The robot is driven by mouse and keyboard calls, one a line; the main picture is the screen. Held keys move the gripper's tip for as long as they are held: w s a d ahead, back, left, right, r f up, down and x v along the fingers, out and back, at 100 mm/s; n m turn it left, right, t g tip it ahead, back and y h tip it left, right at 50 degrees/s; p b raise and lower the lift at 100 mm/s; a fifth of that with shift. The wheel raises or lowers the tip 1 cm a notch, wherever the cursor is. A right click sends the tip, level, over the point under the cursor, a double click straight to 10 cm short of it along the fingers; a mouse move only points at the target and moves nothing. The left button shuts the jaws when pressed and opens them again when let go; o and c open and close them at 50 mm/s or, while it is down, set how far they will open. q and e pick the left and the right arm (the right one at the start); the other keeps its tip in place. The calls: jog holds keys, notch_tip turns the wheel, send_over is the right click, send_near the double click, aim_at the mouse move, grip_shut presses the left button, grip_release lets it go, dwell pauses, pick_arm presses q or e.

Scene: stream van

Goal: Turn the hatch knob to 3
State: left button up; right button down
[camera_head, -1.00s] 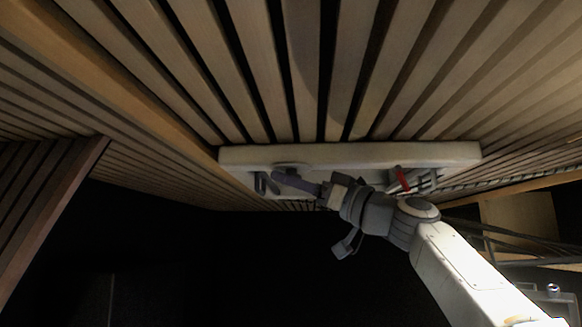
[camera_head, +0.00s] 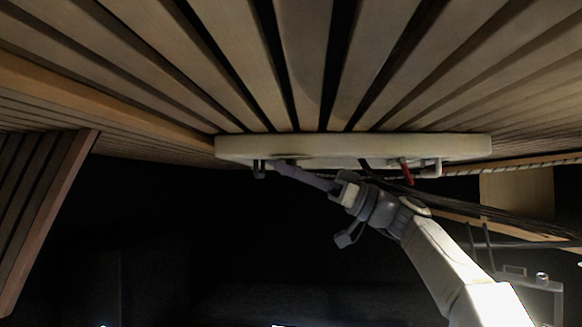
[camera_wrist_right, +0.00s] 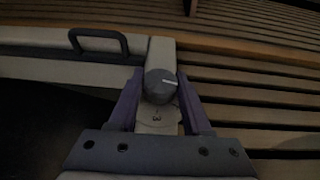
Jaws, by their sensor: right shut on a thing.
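The hatch (camera_head: 350,146) is a pale panel in the slatted ceiling. Its round grey knob (camera_wrist_right: 161,86) sits near the panel's corner in the right wrist view, with a white pointer line pointing right. A dark numeral 3 shows on the pale plate (camera_wrist_right: 158,123) just below the knob. My right gripper (camera_head: 288,167) reaches up from the lower right, its purple fingers (camera_wrist_right: 127,102) on both sides of the knob and shut on it. In the head view the fingertips and panel edge mostly hide the knob. My left gripper is in neither current view.
A dark handle (camera_wrist_right: 98,41) is on the panel beside the knob. A red lever (camera_head: 406,172) hangs under the panel's right side, near my right arm. Wooden slats surround the hatch. The space below is dark and looks open.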

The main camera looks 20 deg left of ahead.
jog(key=shift+c, duration=1.7)
grip_release()
jog(key=b+v, duration=0.4)
jog(key=v, duration=0.6)
jog(key=shift+d+f, duration=0.15)
jog(key=shift+d, duration=0.15)
